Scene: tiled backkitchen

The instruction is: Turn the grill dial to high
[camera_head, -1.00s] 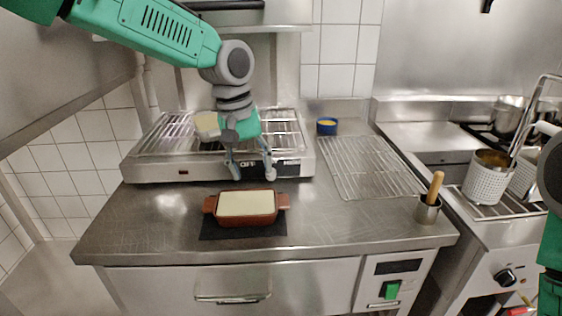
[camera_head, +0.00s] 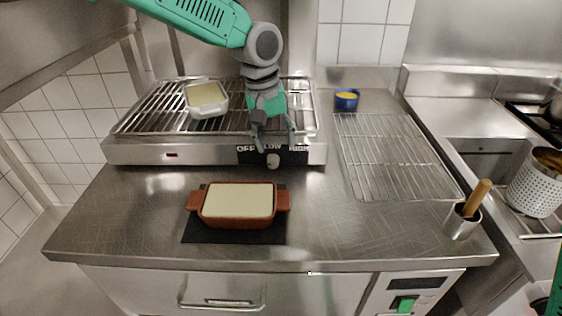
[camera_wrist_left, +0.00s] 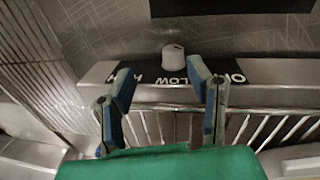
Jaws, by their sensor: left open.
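The grill (camera_head: 135,152) stands at the back left of the counter. Its front has a black label strip (camera_head: 246,156) reading OFF, LOW and HIGH. The small light grey grill dial (camera_head: 272,161) sits at the strip's lower middle, below LOW; its pointer is too small to read. In the left wrist view, the dial (camera_wrist_left: 173,57) stands out from the grill front, with the lettering upside down. My left gripper (camera_head: 274,147) is open and empty just above the dial, its fingers apart in front of the strip. My right gripper is out of view.
A white dish (camera_head: 207,108) rests on the grill grate. A brown filled dish (camera_head: 240,204) stands on a black mat (camera_head: 205,235) in front. A blue bowl (camera_head: 346,104) and wire rack (camera_head: 395,155) lie right. A metal cup (camera_head: 462,226) holds a wooden-handled tool.

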